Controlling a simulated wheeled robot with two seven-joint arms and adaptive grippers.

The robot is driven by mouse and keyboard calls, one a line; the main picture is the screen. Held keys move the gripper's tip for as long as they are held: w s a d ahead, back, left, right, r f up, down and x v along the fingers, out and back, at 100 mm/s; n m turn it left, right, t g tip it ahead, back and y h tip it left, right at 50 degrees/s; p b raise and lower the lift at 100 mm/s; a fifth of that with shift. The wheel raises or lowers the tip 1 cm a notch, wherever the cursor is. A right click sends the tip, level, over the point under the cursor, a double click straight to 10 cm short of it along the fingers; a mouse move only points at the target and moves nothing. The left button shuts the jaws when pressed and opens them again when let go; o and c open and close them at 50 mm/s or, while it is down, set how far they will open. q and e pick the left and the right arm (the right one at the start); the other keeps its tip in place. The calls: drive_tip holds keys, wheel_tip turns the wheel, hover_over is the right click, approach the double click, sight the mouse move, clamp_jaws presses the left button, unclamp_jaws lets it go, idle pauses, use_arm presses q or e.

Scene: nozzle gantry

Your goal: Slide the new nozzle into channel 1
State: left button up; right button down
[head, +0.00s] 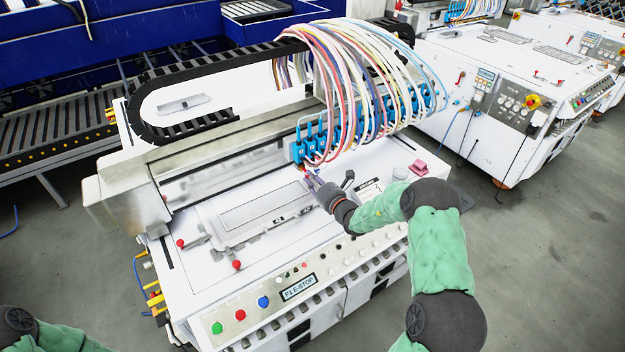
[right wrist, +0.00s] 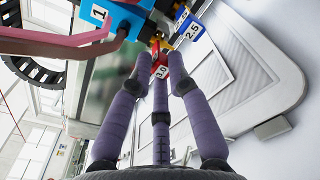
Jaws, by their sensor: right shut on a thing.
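My right gripper (head: 314,184) is at the left end of the row of blue channel blocks, just below it. In the right wrist view its purple fingers (right wrist: 160,66) are shut on a red nozzle tag marked 3.0 (right wrist: 160,71). The nozzle's upper end is mostly hidden by the fingers and tag. A blue block marked 1 (right wrist: 114,18), channel 1, is just above and left of the fingertips. I cannot tell whether the nozzle touches it. A blue tag marked 2.5 (right wrist: 189,27) is right of the fingertips. My left gripper is out of view.
A bundle of coloured hoses (head: 345,75) arches above the blue blocks. The white machine deck (head: 255,205) lies below, with red knobs at its left. A pink block (head: 418,167) sits to the right. A button panel (head: 240,315) runs along the front.

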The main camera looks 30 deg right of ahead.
drive_tip(key=shift+w, duration=0.55)
idle(0.4)
drive_tip(key=shift+f, duration=0.2)
idle(0.7)
drive_tip(key=c, duration=1.1)
unclamp_jaws()
drive_tip(key=s, duration=1.2)
drive_tip(key=shift+d+r, duration=0.25)
drive_tip(key=shift+d, duration=0.15)
